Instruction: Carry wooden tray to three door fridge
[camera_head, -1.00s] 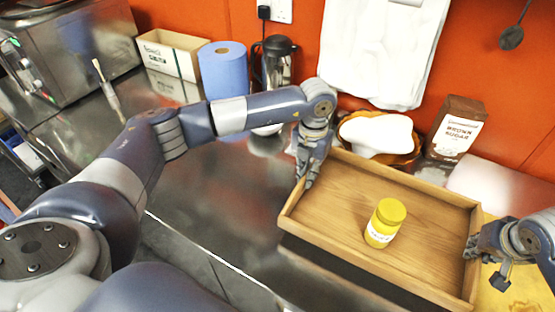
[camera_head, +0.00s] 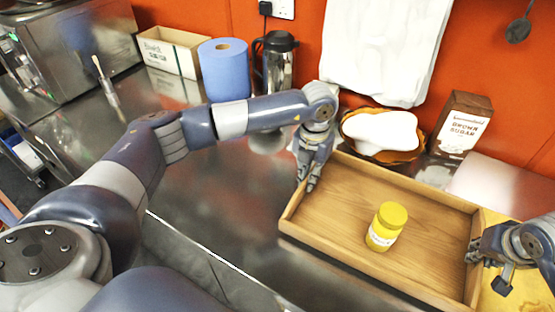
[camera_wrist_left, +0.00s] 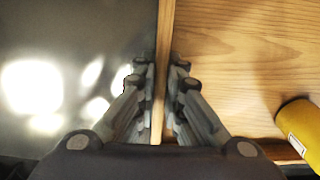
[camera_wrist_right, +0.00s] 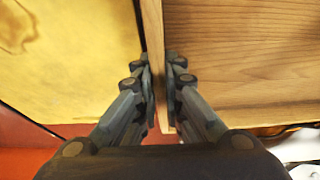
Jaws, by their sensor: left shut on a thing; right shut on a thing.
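The wooden tray (camera_head: 345,235) is a shallow rectangular box with raised sides, over the steel counter at the right of the head view. A yellow-lidded jar (camera_head: 387,226) stands upright inside it. My left gripper (camera_head: 308,180) is shut on the tray's left wall; the left wrist view shows the wall between its fingers (camera_wrist_left: 161,80). My right gripper (camera_head: 472,255) is shut on the tray's right wall; the right wrist view shows that wall between its fingers (camera_wrist_right: 158,80). The three door fridge is not in view.
Behind the tray are a basket with a white item (camera_head: 383,133) and a brown sugar box (camera_head: 461,125). A steel flask (camera_head: 275,66), blue paper roll (camera_head: 223,70) and carton (camera_head: 172,52) stand at the back. A yellow board (camera_head: 500,222) lies at right. The counter's middle (camera_head: 215,180) is clear.

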